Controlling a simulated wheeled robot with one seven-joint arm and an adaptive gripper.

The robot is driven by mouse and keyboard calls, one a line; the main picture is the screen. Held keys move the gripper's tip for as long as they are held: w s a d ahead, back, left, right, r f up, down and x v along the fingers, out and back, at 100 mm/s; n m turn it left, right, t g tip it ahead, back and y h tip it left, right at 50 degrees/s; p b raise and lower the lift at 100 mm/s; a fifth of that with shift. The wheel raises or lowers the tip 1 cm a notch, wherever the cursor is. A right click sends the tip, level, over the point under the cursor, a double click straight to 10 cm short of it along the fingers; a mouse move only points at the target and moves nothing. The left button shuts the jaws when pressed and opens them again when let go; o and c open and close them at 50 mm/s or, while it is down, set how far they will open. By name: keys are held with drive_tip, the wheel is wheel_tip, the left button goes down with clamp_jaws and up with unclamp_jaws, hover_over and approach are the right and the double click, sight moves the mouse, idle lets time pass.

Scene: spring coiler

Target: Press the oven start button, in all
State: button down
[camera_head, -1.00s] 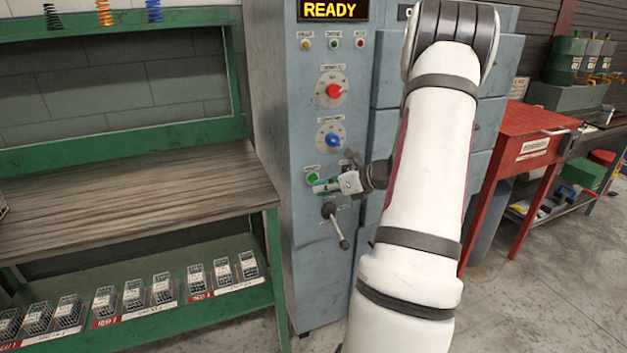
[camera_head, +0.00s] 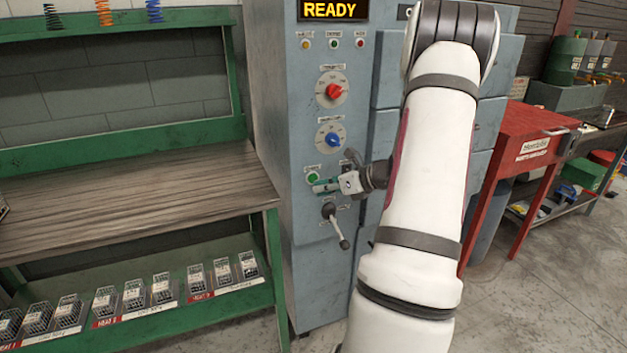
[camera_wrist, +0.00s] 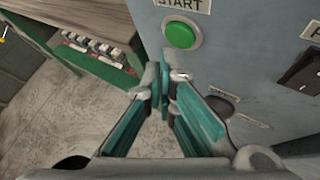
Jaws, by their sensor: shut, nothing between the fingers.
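The oven (camera_head: 275,120) is a grey-blue cabinet whose display (camera_head: 333,10) reads READY. Its round green start button (camera_head: 313,178) sits low on the front panel, and in the wrist view the button (camera_wrist: 180,35) lies under a START label. My gripper (camera_head: 318,187) is shut and empty, with its teal fingertips just beside and below the button in the head view. In the wrist view the shut fingertips (camera_wrist: 163,88) are below the button in the picture. The gap to the panel is hard to judge, and no contact is visible.
A red knob (camera_head: 334,91) and a blue knob (camera_head: 333,139) are above the button. A black-handled lever (camera_head: 336,225) sticks out just below my gripper. A green workbench (camera_head: 140,195) stands at left.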

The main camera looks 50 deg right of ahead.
drive_tip(key=shift+w+d, duration=0.1)
drive_tip(key=shift+w+d, duration=0.15)
drive_tip(key=shift+w, duration=0.1)
drive_tip(key=shift+w+d, duration=0.2)
drive_tip(key=shift+w, duration=0.15)
idle(0.8)
drive_tip(key=shift+s, duration=0.1)
drive_tip(key=shift+s+a, duration=0.45)
drive_tip(key=shift+s, duration=0.15)
drive_tip(key=shift+s+a+p, duration=0.15)
drive_tip(key=shift+s+a, duration=0.3)
drive_tip(key=shift+s, duration=0.25)
drive_tip(key=shift+s+a+p, duration=0.15)
drive_tip(key=shift+s+a, duration=0.25)
drive_tip(key=shift+s, duration=0.35)
drive_tip(key=shift+s+a+p, duration=0.15)
drive_tip(key=shift+s+a, duration=0.3)
drive_tip(key=shift+s, duration=0.25)
